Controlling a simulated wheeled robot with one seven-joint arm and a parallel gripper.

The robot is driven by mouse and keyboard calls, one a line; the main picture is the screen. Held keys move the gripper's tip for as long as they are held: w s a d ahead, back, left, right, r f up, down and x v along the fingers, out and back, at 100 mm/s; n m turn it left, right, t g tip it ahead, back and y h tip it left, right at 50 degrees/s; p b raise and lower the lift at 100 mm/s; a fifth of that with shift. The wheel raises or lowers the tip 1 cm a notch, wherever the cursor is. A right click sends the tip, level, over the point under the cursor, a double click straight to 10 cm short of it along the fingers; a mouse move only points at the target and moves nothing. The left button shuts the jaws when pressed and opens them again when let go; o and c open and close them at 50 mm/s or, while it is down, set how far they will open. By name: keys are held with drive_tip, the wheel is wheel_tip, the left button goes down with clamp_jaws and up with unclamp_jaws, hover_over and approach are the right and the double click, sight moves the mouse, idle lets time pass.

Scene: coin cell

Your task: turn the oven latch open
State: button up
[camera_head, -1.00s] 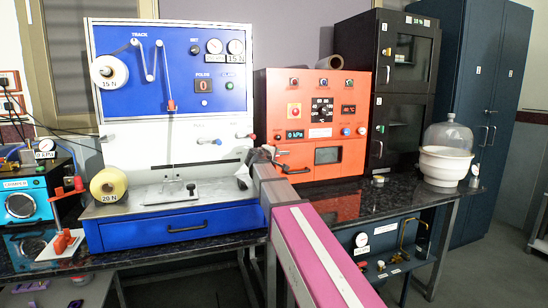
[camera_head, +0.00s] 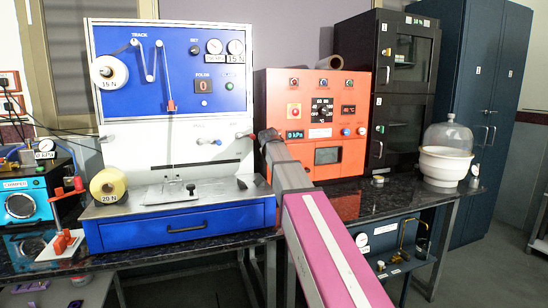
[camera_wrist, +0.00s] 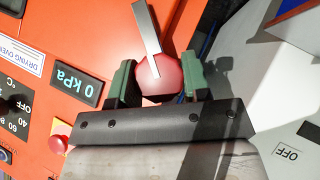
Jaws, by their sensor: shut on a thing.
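The orange drying oven (camera_head: 350,100) stands behind the bench's middle, and its front fills the left of the wrist view (camera_wrist: 40,70). A flat metal latch lever (camera_wrist: 146,30) with a red ball knob (camera_wrist: 157,72) lies before the oven front, next to the 0 kPa display. My gripper (camera_wrist: 158,80) has its two green fingers shut on the red knob, one on each side. In the head view my gripper (camera_head: 267,136) is at the oven's left edge and hides the latch. The lever's pivot is not in view.
The blue-and-white machine (camera_head: 175,140) with its blue drawer (camera_head: 187,228) stands close on the left. A red stop button (camera_wrist: 60,142) and a dial (camera_wrist: 18,108) sit near my fingers. A black cabinet (camera_head: 400,100) stands right of the oven. A white basin (camera_head: 445,165) sits farther right.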

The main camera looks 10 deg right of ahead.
drive_tip(key=m+g+y, duration=0.1)
drive_tip(key=m+y, duration=0.1)
drive_tip(key=y, duration=0.1)
drive_tip(key=shift+d, duration=0.1)
drive_tip(key=shift+m+g+y, duration=0.3)
drive_tip(key=shift+m+y, duration=0.5)
drive_tip(key=shift+y, duration=0.8)
drive_tip(key=o, duration=1.3)
drive_tip(key=v, duration=1.1)
drive_tip(key=shift+d+f, duration=0.1)
